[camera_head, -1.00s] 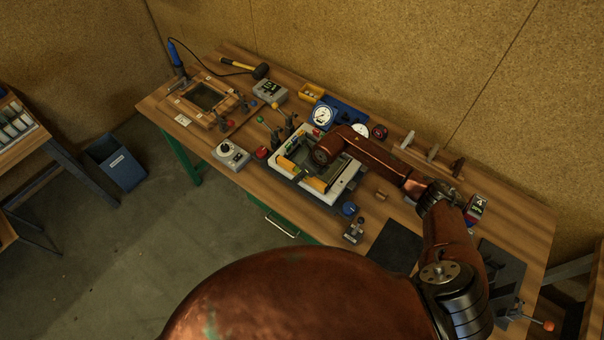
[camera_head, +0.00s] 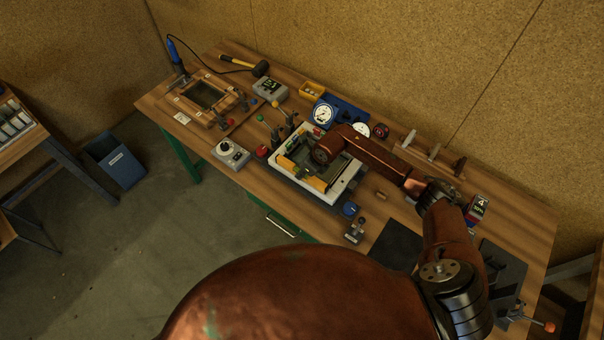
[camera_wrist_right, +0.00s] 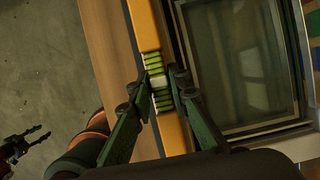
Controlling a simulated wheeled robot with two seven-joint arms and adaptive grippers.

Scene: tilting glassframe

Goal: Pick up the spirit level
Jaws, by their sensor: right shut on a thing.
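The spirit level (camera_wrist_right: 147,28) is a yellow-orange bar with green vials at its middle. It lies along the near edge of the glass frame (camera_wrist_right: 236,62) in the right wrist view. In the head view its yellow end (camera_head: 317,184) shows at the near side of the frame unit, with the rest partly covered by my right arm. My right gripper (camera_wrist_right: 162,88) is shut on the bar at the vials, one finger on each side. My left gripper (camera_wrist_right: 32,140) shows small at the left of the wrist view, prongs apart and empty.
Blue-based dial gauges (camera_head: 322,115) stand behind the frame unit. Levers (camera_head: 283,120) and a knob box (camera_head: 230,153) stand to its left. A wooden frame (camera_head: 205,95) and mallet (camera_head: 258,70) lie farther left. A dark mat (camera_head: 395,245) covers bench at right.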

